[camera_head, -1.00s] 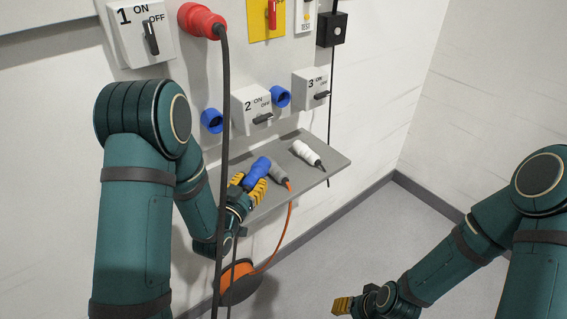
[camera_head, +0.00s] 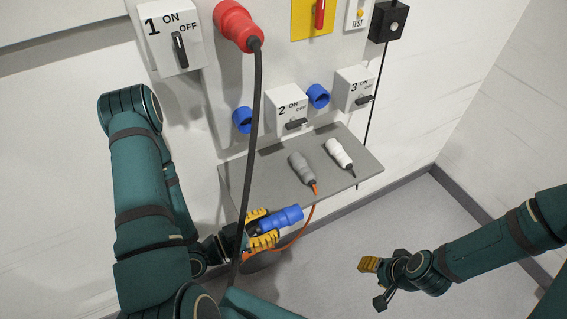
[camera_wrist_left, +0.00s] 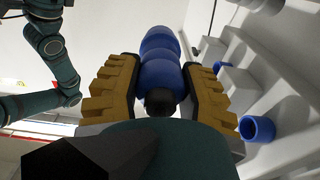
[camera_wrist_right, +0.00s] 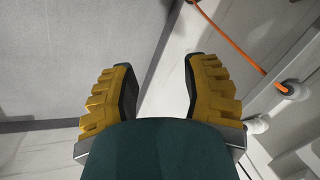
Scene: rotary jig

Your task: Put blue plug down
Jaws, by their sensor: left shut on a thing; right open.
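The blue plug (camera_head: 282,218) is held by my left gripper (camera_head: 262,230), which is shut on it in front of the grey shelf (camera_head: 240,196). In the left wrist view the blue plug (camera_wrist_left: 160,60) sits between the yellow fingers, its dark cable end toward the palm. In the head view it lies nearly level, its open end pointing right. My right gripper (camera_head: 371,284) is low at the right, away from the shelf. In the right wrist view the right gripper (camera_wrist_right: 160,95) is open and empty.
A grey plug (camera_head: 302,168) with an orange cable and a white plug (camera_head: 340,153) lie on the shelf. The shelf's left part is bare. A red plug (camera_head: 238,25) hangs its black cable (camera_head: 253,130) down past the shelf. Blue sockets (camera_head: 243,120) and numbered switch boxes (camera_head: 288,112) are above.

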